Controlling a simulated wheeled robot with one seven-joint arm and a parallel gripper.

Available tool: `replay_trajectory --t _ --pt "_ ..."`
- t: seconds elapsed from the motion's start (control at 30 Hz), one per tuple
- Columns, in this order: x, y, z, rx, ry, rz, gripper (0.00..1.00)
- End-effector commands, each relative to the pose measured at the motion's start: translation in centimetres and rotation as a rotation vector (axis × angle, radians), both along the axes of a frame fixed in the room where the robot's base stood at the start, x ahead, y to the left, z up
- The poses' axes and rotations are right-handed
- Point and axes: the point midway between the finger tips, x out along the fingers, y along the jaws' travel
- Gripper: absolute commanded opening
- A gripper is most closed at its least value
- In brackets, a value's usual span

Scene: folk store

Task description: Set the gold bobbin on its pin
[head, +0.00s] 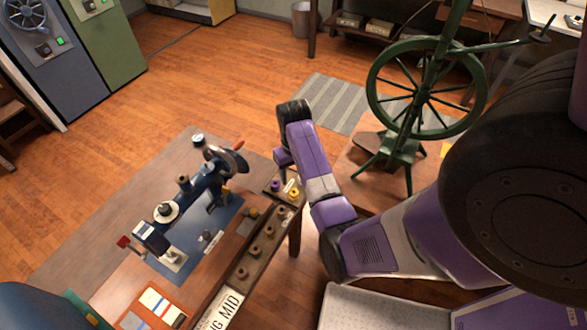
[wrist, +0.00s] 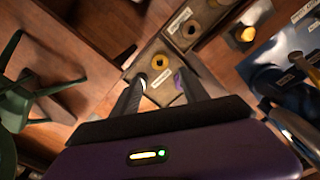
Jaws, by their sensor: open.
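A small gold bobbin (head: 293,195) sits at the far end of the narrow wooden rack (head: 232,281), beside a purple bobbin (head: 275,186) and a white label. In the wrist view my gripper (wrist: 160,88) is open over that end of the rack. The gold bobbin (wrist: 143,82) is mostly hidden by the left finger, and the purple bobbin (wrist: 179,82) is beside the right finger. A brown ring-shaped piece (wrist: 160,62) sits just beyond the fingertips. I cannot tell which pin belongs to the gold bobbin. In the head view my arm hides the fingertips.
A blue sewing machine (head: 205,190) stands on the table left of the rack. A dark block with a gold top (wrist: 248,34) sits beside the rack. Several brown round pieces line the rack. A green spinning wheel (head: 425,90) stands on a small table to the right.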

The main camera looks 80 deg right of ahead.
Motion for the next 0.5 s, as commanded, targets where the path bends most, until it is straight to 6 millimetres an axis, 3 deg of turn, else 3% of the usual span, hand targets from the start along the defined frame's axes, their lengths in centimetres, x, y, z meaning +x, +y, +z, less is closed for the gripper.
replay_trajectory --t 0.17,0.5 --pt "-0.1 0.1 -0.4 0.019 0.008 -0.004 0.52" --pt "-0.1 0.1 -3.5 0.017 0.007 -0.004 0.52"
